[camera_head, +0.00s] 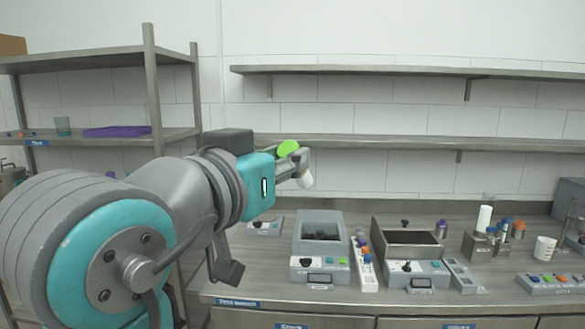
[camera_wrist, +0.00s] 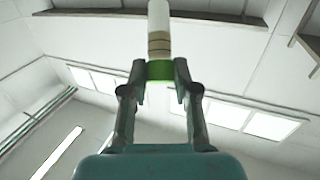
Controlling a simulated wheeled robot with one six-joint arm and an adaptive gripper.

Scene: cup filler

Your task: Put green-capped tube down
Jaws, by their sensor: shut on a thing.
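The green-capped tube is in my gripper (camera_head: 299,164), above the bench at the picture's middle. Its green cap (camera_head: 288,148) shows at the upper left of the fingers and its pale body (camera_head: 306,180) at the lower right, so it looks tilted. In the wrist view my gripper (camera_wrist: 160,72) is shut on the tube at its green cap (camera_wrist: 161,70). The fingers hide part of the tube in the head view.
A grey bench (camera_head: 270,291) carries a device with an open-topped bin (camera_head: 320,240), a narrow rack of coloured caps (camera_head: 364,262), another boxy device (camera_head: 407,242), a tube holder (camera_head: 482,244) and a white cup (camera_head: 544,248). Wall shelves (camera_head: 400,143) behind are empty. A shelf unit (camera_head: 153,90) stands left.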

